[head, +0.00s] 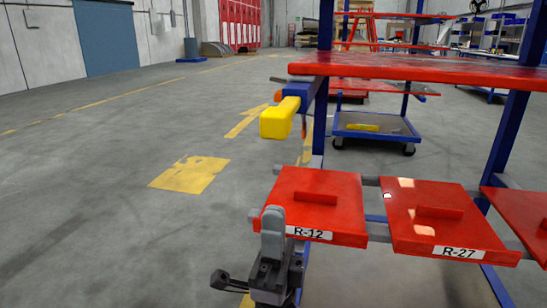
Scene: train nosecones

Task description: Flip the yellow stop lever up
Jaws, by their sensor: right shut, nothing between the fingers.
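The yellow stop lever (279,118) is a chunky block at the left end of the rack's upper red shelf. It juts out toward me from a blue bracket, and its near end tilts slightly down. My right gripper (273,222) is at the bottom of the head view, pointing up, with its grey fingers shut and nothing between them. It is well below the lever in the picture and clear of it. It overlaps the left front edge of the R-12 panel; I cannot tell whether they touch. My left gripper is not in view.
The red R-12 panel (340,205) and R-27 panel (437,215) lie on rails under the upper red shelf (420,68). Blue posts (321,120) hold the rack. A blue cart (376,128) stands behind. The floor on the left is open.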

